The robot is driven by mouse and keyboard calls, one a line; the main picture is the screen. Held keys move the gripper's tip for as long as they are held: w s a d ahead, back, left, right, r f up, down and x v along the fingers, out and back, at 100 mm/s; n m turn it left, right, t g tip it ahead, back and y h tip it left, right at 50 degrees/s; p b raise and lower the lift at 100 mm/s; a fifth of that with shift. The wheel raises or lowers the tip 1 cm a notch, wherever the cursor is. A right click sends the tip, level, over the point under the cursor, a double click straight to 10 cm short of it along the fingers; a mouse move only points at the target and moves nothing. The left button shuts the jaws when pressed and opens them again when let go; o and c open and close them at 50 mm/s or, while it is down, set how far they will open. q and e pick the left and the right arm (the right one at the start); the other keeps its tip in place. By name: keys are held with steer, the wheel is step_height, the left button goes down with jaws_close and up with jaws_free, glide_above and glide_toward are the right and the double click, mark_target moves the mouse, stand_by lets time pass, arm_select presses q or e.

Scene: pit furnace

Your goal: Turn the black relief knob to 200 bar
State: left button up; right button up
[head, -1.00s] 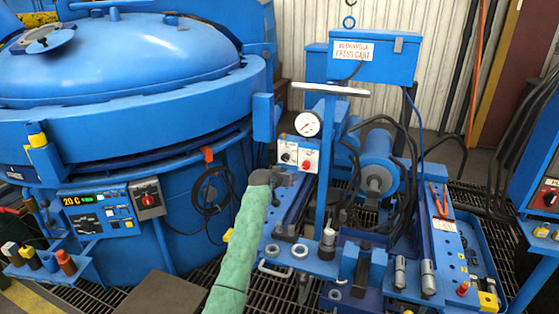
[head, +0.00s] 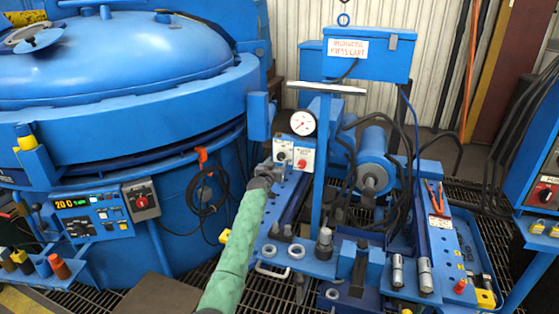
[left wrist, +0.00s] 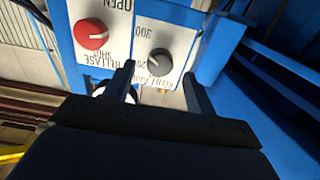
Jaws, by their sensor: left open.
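The black relief knob (head: 281,157) is on the left white plate of the press cart's small control panel. In the left wrist view the knob (left wrist: 159,62) shows upside down, with a pale mark, a "300" and a partly covered number by it. The mark's exact reading is unclear. My left gripper (left wrist: 158,70) is open, with one finger on each side of the knob's lower edge in the picture; contact cannot be told. In the head view the left gripper (head: 268,172) is just below and left of the panel. My right gripper is not in view.
A red release knob (left wrist: 91,33) sits beside the black one; it also shows in the head view (head: 302,163). A round pressure gauge (head: 302,122) is above the panel. A blue post (head: 321,165) rises just right, and the large furnace (head: 120,110) stands left.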

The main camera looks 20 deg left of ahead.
mark_target(280, 159)
arm_select(q)
steer(key=shift+w, duration=1.95)
steer(key=shift+c, duration=0.3)
steer(key=c, duration=0.9)
